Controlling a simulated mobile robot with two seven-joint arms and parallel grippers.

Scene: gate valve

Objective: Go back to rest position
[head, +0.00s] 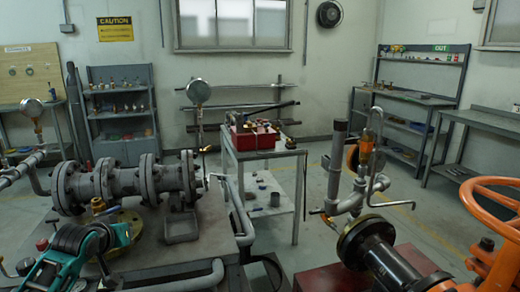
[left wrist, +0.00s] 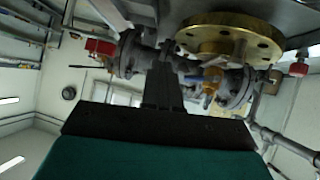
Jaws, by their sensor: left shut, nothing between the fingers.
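My left gripper (left wrist: 168,62) is shut and empty; its black fingers meet in the middle of the left wrist view. In the head view part of my teal and black left arm shows at the lower left, by the workbench, and its fingertips are hard to make out. An orange handwheel (head: 497,205) and a black valve body with a flange (head: 366,240) stand at the right. My right gripper is not in view.
A grey flanged pipe (head: 125,182) runs above the left bench, with a brass flange (head: 122,228) lying near my left arm; it also shows in the left wrist view (left wrist: 228,30). A cart with a red toolbox (head: 255,136) stands mid-room. Open floor (head: 405,190) lies at the right.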

